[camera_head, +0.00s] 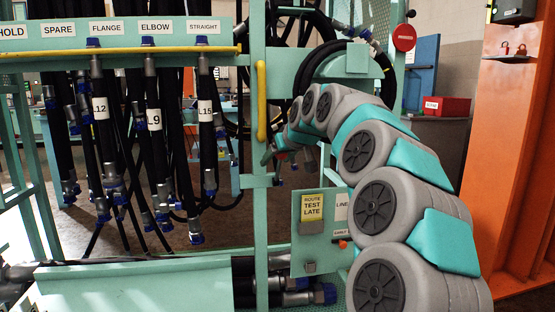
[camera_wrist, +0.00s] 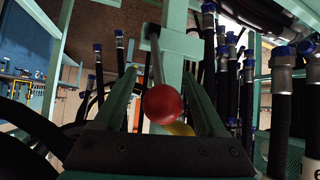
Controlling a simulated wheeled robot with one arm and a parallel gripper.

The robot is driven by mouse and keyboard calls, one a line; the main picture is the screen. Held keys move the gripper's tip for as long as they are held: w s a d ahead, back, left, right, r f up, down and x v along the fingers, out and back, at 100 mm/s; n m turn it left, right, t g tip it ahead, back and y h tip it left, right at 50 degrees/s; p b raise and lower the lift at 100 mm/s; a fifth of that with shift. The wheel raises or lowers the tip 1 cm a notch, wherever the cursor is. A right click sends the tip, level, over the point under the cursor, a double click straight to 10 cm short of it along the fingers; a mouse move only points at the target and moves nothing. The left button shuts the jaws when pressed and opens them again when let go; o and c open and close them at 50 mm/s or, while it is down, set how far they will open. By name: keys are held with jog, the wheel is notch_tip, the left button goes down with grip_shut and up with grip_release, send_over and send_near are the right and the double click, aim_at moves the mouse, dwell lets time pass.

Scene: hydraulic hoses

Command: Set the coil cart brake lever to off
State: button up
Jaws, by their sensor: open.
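A lever with a red ball knob (camera_wrist: 162,103) shows in the wrist view. Its thin rod runs up from the knob to a pale green bracket on the cart frame. My gripper (camera_wrist: 161,85) is open, with one green finger on each side of the knob and rod. I cannot tell whether either finger touches it. In the head view, my gripper (camera_head: 271,155) is small and partly hidden by my arm, beside the green upright post (camera_head: 259,205). The lever's off marking is not readable in either view.
A yellow handle (camera_head: 261,100) is on the post. Black hoses with blue caps hang at the left under a label rail (camera_head: 120,30), and others crowd the wrist view's right side. A panel with a yellow route tag (camera_head: 311,208) stands close below my arm. An orange column (camera_head: 510,150) rises at right.

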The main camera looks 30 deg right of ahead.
jog(key=v, duration=0.8)
jog(key=shift+b, duration=0.4)
